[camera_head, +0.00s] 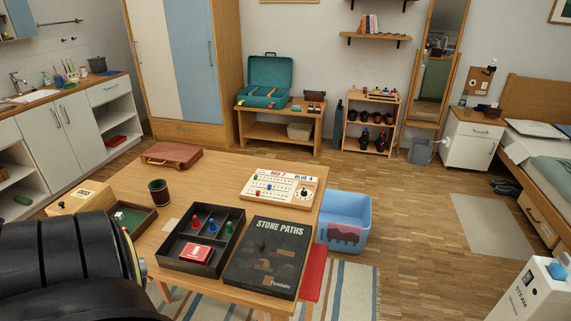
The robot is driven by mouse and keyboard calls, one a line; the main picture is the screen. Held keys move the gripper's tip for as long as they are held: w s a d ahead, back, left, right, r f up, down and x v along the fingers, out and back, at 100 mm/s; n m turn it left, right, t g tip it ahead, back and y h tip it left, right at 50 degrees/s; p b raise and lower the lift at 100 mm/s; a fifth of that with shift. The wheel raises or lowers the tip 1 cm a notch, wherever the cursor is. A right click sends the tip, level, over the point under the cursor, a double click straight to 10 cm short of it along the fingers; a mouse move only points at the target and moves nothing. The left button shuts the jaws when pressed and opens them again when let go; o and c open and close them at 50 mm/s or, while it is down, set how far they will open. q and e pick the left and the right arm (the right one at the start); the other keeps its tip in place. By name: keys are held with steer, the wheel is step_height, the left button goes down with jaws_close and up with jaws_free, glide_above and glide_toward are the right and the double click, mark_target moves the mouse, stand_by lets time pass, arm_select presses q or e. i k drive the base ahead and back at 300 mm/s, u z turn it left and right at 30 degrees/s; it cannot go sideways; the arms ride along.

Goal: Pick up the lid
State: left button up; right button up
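The lid (263,265) is a dark, flat rectangle printed "STONE PATHS" and lies near the front right corner of the wooden table. To its left is the open black game box (169,262), with red, blue and green pawns (212,224) and a red card pack (197,254) inside. The lid and box lie side by side; I cannot tell whether they touch. A black, rounded part, apparently of my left arm, covers the lower left of the view. Neither of my grippers shows.
The table (228,178) also holds a scoreboard (280,188), a dice cup (159,192), a dice tray (137,225), a tan box (78,196) and a brown case (171,155). A blue bin (346,214) and red seat (314,274) stand right of it.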

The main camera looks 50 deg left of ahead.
mark_target(269, 258)
steer(key=u, duration=0.8)
steer(key=i, duration=0.9)
steer(key=u, duration=1)
